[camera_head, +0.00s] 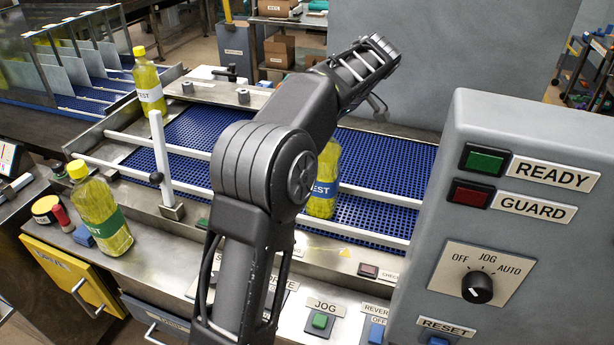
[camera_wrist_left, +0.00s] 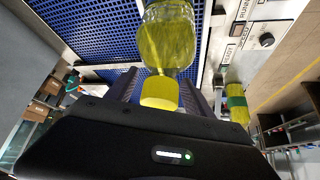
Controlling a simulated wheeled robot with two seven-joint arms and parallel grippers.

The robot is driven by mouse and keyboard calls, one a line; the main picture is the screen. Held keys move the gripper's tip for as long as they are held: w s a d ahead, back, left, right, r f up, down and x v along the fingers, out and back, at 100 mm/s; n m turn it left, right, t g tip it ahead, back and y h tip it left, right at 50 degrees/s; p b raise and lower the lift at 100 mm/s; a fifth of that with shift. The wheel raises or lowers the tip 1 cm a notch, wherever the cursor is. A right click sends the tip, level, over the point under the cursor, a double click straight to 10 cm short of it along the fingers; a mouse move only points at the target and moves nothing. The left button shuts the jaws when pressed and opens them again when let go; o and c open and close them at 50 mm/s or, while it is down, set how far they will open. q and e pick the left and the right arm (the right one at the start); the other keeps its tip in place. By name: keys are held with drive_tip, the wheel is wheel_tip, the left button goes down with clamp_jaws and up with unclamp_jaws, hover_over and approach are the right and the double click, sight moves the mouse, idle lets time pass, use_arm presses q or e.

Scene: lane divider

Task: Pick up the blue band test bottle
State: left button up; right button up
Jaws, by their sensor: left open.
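The blue band test bottle (camera_head: 324,180) stands upright on the blue belt, yellow inside, partly hidden behind my dark arm in the head view. In the left wrist view, a yellow-capped bottle (camera_wrist_left: 170,40) on the belt matches it by place, but its band does not show. My left gripper (camera_wrist_left: 158,82) is open, with one finger on each side of this bottle's yellow cap; I cannot tell whether they touch it. In the head view I cannot make out the left gripper's fingers. My right gripper is not in view.
A green band bottle (camera_head: 101,212) stands on the front left ledge. A white band bottle (camera_head: 149,88) stands at the back left. White rails (camera_head: 380,195) and a white post (camera_head: 160,160) border the belt. A grey control box (camera_head: 520,150) rises at the right.

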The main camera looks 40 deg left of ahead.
use_arm(q)
drive_tip(key=shift+w+d+f, duration=0.1)
drive_tip(key=shift+w+d, duration=0.05)
drive_tip(key=shift+d, duration=0.15)
idle(0.4)
clamp_jaws()
idle(0.5)
idle(0.7)
